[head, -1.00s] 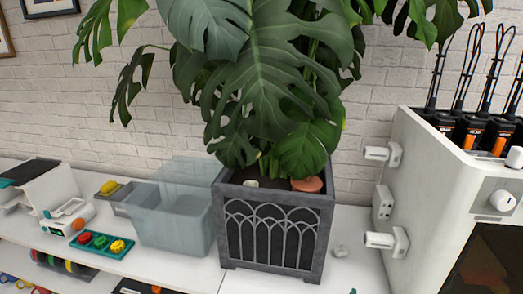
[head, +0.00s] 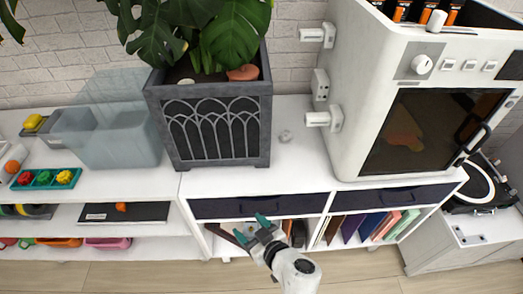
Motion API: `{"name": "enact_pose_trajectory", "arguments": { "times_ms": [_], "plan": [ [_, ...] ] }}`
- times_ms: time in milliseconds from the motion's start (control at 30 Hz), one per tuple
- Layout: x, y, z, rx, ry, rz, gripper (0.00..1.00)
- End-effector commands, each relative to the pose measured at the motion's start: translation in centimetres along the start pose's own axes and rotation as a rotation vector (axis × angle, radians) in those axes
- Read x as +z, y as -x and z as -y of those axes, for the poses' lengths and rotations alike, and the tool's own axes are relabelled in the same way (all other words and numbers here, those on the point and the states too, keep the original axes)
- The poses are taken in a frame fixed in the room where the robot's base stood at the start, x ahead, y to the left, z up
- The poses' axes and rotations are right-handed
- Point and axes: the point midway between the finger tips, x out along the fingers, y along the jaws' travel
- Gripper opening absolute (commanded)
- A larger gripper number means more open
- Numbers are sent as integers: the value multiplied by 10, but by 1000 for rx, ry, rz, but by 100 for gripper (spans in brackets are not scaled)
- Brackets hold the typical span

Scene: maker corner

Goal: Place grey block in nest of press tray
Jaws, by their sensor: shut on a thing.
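My gripper (head: 252,230) is in front of the shelf unit at the lower middle of the head view, with two teal fingertips. It is shut on a small greyish thing, seemingly the grey block, whose shape is too small and too covered by the fingers to make out. The gripper is in front of the drawers and below the counter top, apart from them. I cannot make out a press tray or its nest for certain in the head view.
A planter (head: 218,125) stands on the white counter (head: 290,165), with a clear grey bin (head: 110,135) and a teal tray (head: 38,187) of coloured pieces to its left. A white machine (head: 350,90) stands at right.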

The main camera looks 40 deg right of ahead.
Motion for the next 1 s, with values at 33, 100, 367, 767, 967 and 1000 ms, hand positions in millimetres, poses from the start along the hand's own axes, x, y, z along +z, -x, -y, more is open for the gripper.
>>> {"name": "enact_pose_trajectory", "arguments": {
  "times_ms": [33, 100, 367, 767, 967, 1000],
  "plan": [
    [-3, 0, -2, 9, -4, -2, 39],
    [-8, -1, -9, 37, -15, -3, 39],
    [-61, 9, -81, 339, -144, -8, 39],
    [-123, 95, -192, 928, -389, -6, 38],
    [-130, 134, -214, 1117, -464, -2, 39],
    [-131, 139, -216, 1139, -472, -2, 39]
  ]
}}
